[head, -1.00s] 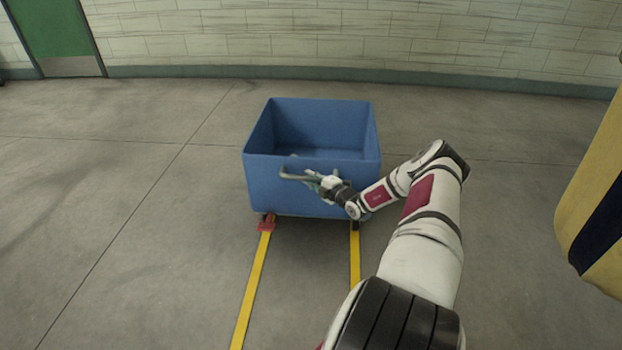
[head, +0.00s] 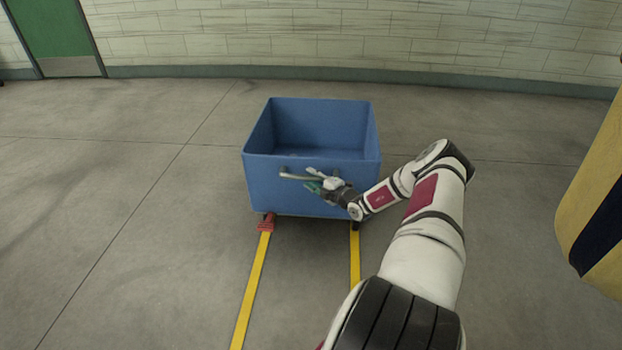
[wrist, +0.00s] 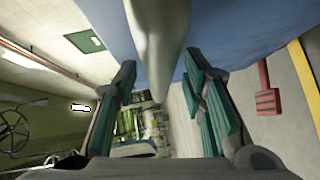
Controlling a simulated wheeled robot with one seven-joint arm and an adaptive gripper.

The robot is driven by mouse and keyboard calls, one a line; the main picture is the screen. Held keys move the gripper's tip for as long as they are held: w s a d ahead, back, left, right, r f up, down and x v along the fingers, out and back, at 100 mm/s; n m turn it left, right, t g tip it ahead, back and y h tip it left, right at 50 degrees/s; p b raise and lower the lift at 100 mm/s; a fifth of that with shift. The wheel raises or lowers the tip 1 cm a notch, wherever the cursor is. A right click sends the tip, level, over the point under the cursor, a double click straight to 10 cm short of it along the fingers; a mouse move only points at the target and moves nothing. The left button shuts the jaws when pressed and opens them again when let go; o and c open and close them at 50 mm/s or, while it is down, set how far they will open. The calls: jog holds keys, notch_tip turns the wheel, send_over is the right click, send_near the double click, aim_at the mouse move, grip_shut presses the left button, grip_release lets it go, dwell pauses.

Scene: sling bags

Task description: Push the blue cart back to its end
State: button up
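The blue cart (head: 310,185) is an open-topped bin standing at the far end of two yellow floor lines, with its near face towards me. A grey bar handle (head: 298,177) is on that near face; it also shows in the wrist view (wrist: 160,45). My gripper (head: 315,180) is at the right part of the handle. In the wrist view my gripper (wrist: 160,85) has its two green-padded fingers spread apart, one on each side of the bar, with gaps visible. The cart looks empty, though part of its floor is hidden.
A red piece (head: 266,223) sits at the cart's lower left corner by the left yellow line (head: 250,292). The right yellow line (head: 355,260) runs parallel. Behind is a block wall (head: 330,45) with clear floor before it. A yellow-and-black object (head: 598,190) stands right.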

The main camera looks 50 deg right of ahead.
jog(key=s+a+r, duration=0.1)
jog(key=s, duration=0.9)
jog(key=shift+s+r, duration=0.3)
jog(key=shift+s, duration=0.1)
jog(key=shift+a, duration=0.1)
